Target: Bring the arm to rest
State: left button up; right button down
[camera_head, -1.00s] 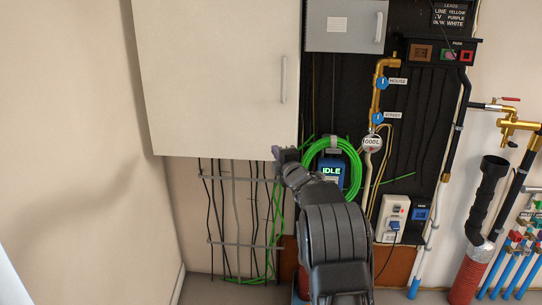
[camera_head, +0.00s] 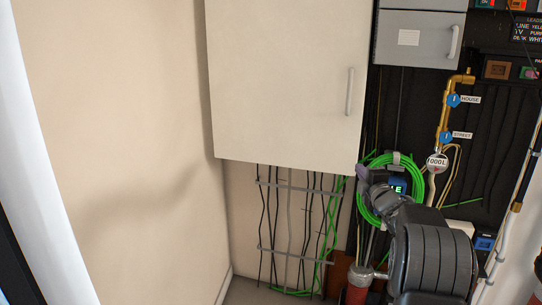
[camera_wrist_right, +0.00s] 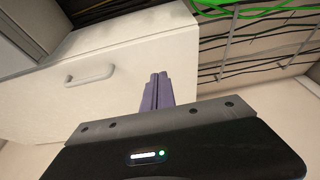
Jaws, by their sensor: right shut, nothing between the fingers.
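My right arm comes up from the lower right in the head view, dark grey and bulky. Its gripper (camera_head: 364,174) is near the lower right corner of the white cabinet (camera_head: 285,80), in front of the green hose coil and partly hiding it. In the right wrist view the two purple-grey fingers (camera_wrist_right: 156,92) are together with nothing between them. The white cabinet's door and handle (camera_wrist_right: 90,76) show beyond them. My left gripper is not in view.
A coiled green hose (camera_head: 377,216) hangs around a small lit display on the black panel. Dark cables (camera_head: 290,225) run on a rack below the cabinet. Brass piping (camera_head: 443,125) with blue tags is to the right. Bare wall (camera_head: 120,130) fills the left.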

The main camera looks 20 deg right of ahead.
jog(key=a+f+m+g, duration=0.5)
jog(key=f+m, duration=0.4)
jog(key=f, duration=0.7)
jog(key=s+a+f+m+g+y+p, duration=0.1)
jog(key=s+a+f+m+g+y, duration=0.2)
jog(key=a+f, duration=0.65)
jog(key=s+a+f+m+y+p, duration=0.1)
jog(key=s+a+f+m+p, duration=0.1)
jog(key=s+a+f, duration=0.55)
jog(key=s+a+f+m+g+y+p, duration=0.1)
jog(key=s+a+f+g+y, duration=0.1)
jog(key=s+a+f, duration=0.5)
jog(key=s+a+f+m+g+y+p, duration=0.1)
jog(key=s+a+f+g, duration=0.1)
jog(key=a, duration=0.9)
jog(key=s+a+g+y+p, duration=0.3)
jog(key=s+a+g, duration=0.1)
jog(key=s+a, duration=1.1)
jog(key=s, duration=0.3)
jog(key=shift+s+a+g, duration=0.3)
